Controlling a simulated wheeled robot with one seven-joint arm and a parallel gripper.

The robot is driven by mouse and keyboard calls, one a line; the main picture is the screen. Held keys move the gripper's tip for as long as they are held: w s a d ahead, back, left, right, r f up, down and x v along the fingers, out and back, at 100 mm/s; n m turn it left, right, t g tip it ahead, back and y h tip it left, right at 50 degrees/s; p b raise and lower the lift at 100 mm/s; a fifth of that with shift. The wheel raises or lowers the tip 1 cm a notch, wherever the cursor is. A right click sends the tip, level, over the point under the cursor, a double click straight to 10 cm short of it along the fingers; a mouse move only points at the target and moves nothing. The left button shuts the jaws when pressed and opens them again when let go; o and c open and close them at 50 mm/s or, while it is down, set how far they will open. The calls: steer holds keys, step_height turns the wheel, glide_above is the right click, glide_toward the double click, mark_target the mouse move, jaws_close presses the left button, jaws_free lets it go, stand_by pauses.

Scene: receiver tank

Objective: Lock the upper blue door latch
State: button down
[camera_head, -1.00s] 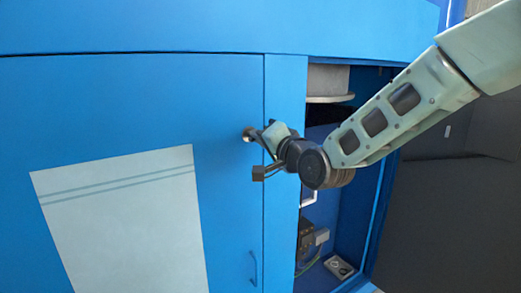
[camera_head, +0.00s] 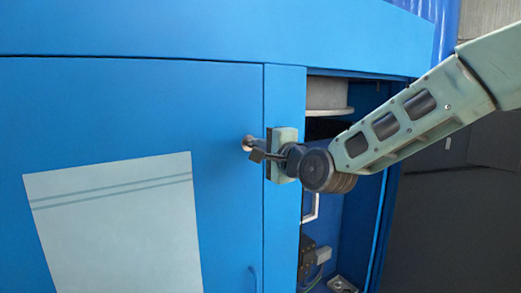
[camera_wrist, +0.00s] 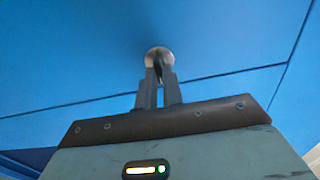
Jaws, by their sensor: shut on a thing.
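The upper latch (camera_head: 247,143) is a small round metallic knob on the blue door (camera_head: 225,110), near the door's right edge. It also shows in the wrist view (camera_wrist: 158,55), at the tips of my fingers. My gripper (camera_head: 254,147) reaches in from the right, and its fingers are at the knob. In the wrist view my gripper (camera_wrist: 159,70) has its two dark fingers close together, shut on the latch's middle part. The fingers hide part of the latch. The door looks flush with the blue frame strip beside it.
A lower blue handle (camera_head: 253,278) is on the door near the bottom edge of the view. A pale panel with two stripes (camera_head: 115,235) is on the door. To the right is an open blue compartment (camera_head: 345,215) with a grey cylinder (camera_head: 330,93) and small equipment inside.

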stand_by(0.3)
steer(key=c, duration=1.5)
jaws_free()
steer(key=shift+c, duration=0.2)
steer(key=v, duration=1.7)
steer(key=shift+d+b, duration=0.25)
steer(key=shift+b, duration=0.15)
steer(key=shift+s, duration=0.15)
